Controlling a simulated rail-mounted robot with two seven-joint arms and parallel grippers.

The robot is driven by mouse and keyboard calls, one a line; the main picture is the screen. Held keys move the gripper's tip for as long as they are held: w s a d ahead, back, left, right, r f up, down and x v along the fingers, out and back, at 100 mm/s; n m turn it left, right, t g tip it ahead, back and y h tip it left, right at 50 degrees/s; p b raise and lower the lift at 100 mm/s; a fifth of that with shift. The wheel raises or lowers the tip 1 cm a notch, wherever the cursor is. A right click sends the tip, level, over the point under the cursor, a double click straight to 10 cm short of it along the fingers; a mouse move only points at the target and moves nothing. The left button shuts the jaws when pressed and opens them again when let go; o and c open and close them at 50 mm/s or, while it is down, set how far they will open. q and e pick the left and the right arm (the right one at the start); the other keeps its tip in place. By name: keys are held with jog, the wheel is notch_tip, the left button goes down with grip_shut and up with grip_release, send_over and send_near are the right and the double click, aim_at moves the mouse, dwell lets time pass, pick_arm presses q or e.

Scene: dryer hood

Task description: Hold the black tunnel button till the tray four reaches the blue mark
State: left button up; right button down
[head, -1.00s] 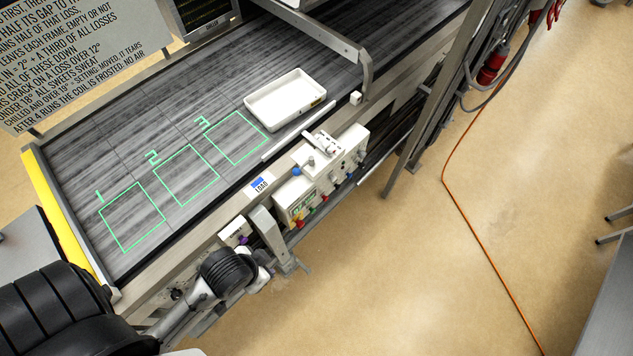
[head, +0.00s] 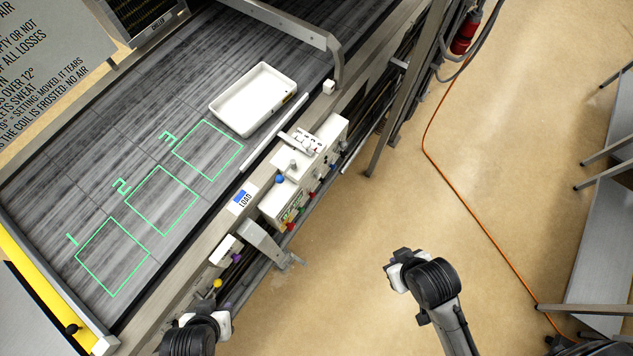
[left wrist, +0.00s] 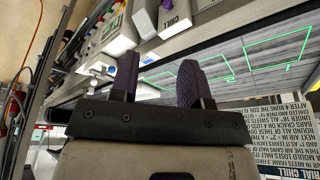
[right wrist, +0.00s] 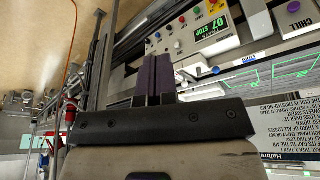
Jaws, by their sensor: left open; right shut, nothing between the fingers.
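A white rectangular tray (head: 236,118) lies on the grey belt just beyond the green square marked 3; I cannot read a number on it. A blue mark (head: 240,196) is on the LOAD label at the belt's near edge. The control box (head: 268,210) carries several coloured buttons; I cannot make out a black one for certain. My left gripper (left wrist: 158,82) is open and empty, below the box's left end in the head view, near a purple button (left wrist: 165,4). My right gripper (right wrist: 154,80) is shut and empty, out over the floor, apart from the box.
The belt (head: 90,180) has green squares 1, 2 and 3, all empty. A grey bracket (head: 262,240) sticks out below the control box. A frame post stands right of it. An orange cable (head: 465,205) crosses the open floor. A bench (head: 605,260) is at the right.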

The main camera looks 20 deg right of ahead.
pick_arm(q)
jog(key=shift+a, duration=0.15)
pick_arm(e)
jog(key=shift+s, duration=0.2)
